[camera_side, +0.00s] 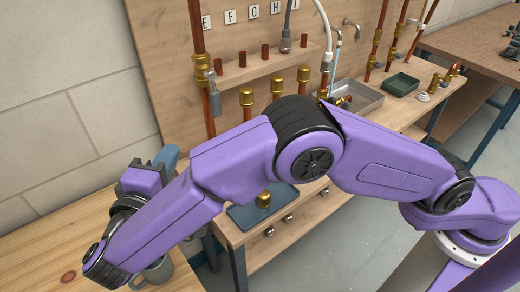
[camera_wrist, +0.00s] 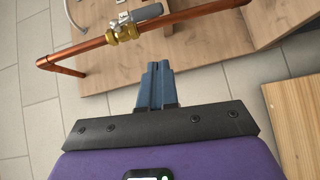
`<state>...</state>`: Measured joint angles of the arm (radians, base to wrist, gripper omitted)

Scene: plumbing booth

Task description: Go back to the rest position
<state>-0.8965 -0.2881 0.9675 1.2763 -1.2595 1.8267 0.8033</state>
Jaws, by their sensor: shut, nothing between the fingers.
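My gripper (camera_side: 168,155) is at the left in the side view, in front of the plywood board and near the block wall. Its blue-grey fingers point up and away from the wooden table. In the wrist view my gripper (camera_wrist: 158,65) has its two fingers together, with nothing between them. A copper pipe (camera_wrist: 185,15) with a brass valve (camera_wrist: 122,28) and a grey lever lies beyond the fingertips in that view, apart from them as far as I can tell.
A blue tray (camera_side: 243,216) holds a brass fitting (camera_side: 264,198). Upright copper pipes (camera_side: 197,30) run along the plywood board (camera_side: 165,50). Bare floor (camera_side: 335,238) shows under my arm.

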